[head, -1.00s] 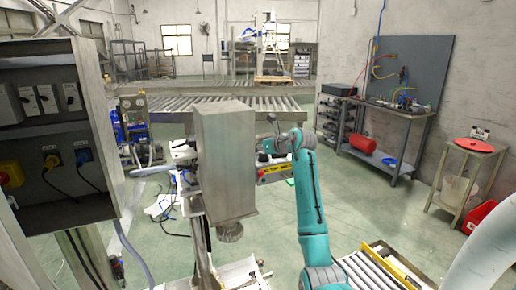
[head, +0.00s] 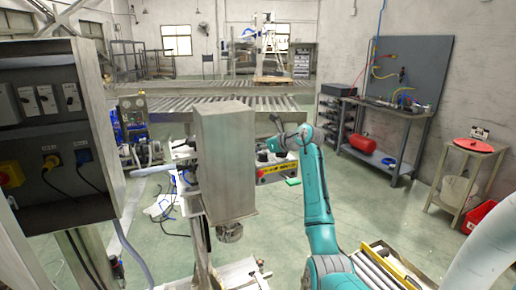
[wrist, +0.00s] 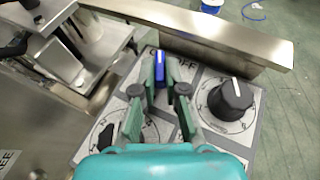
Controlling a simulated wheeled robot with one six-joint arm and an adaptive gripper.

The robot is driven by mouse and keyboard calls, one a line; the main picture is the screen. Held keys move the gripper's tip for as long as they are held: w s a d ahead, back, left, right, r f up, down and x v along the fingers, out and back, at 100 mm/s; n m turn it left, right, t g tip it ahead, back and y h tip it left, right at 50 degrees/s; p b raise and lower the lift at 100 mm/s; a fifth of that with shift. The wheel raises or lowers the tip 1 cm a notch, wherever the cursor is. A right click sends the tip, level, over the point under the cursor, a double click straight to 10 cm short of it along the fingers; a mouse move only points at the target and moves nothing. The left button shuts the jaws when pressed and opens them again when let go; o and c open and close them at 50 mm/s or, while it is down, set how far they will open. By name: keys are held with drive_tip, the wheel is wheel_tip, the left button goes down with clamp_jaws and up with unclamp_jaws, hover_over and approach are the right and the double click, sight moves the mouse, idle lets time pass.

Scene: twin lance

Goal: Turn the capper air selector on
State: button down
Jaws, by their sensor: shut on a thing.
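The blue selector knob (wrist: 159,66) stands upright on a light panel (wrist: 187,76) in the wrist view. My gripper (wrist: 159,86) has its two green fingers closed in on either side of it, and its lower part is hidden between them. Lettering behind the knob is partly covered and I cannot read it whole. In the head view my gripper is beside the control box (head: 278,172), behind the grey metal housing; the blue knob does not show there.
A large black dial knob (wrist: 231,96) is right of the blue knob, and another black knob (wrist: 107,138) is at lower left. A raised metal rail (wrist: 190,32) runs behind the panel. The grey metal housing (head: 224,165) stands close left of my arm.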

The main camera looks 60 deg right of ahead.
drive_tip(key=shift+f+n+y, duration=0.1)
drive_tip(key=shift+n+y, duration=0.4)
drive_tip(key=shift+y, duration=0.1)
drive_tip(key=c, duration=1.2)
unclamp_jaws()
drive_tip(key=shift+s+d, duration=0.1)
drive_tip(key=v, duration=1.2)
